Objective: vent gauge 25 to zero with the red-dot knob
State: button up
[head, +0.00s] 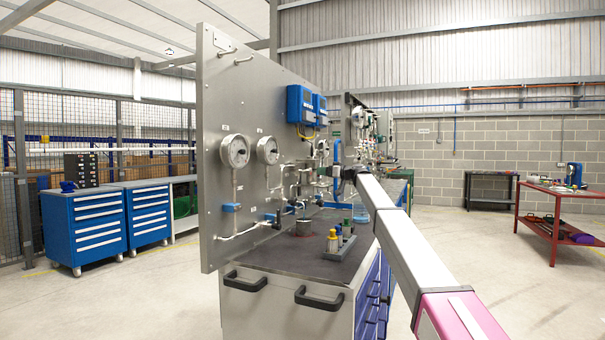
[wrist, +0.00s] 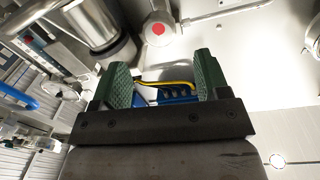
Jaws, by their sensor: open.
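The red-dot knob (wrist: 158,30) shows in the wrist view as a round pale knob with a red dot on its face, just beyond my gripper (wrist: 161,74). The two green fingers are apart, with nothing between them, and the knob is clear of both. In the head view my gripper (head: 337,172) is at the panel's piping, small and partly hidden by my arm; I cannot make out the knob there. Two round dial gauges, one on the left (head: 235,151) and one on its right (head: 267,150), are on the panel. Their labels and needles are too small to read, so I cannot tell which is gauge 25.
The upright grey panel (head: 222,95) carries pipes, valves and blue boxes (head: 301,104) with yellow cables. Several small bottles (head: 341,240) stand on the dark bench top (head: 270,262) below. A metal cylinder (wrist: 95,25) is left of the knob in the wrist view.

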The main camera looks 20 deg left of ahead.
aim_at(311, 171)
jog(key=a, duration=0.3)
jog(key=w+a, duration=0.1)
jog(key=a, duration=0.6)
jog(key=shift+w, duration=0.25)
jog(key=c, duration=0.9)
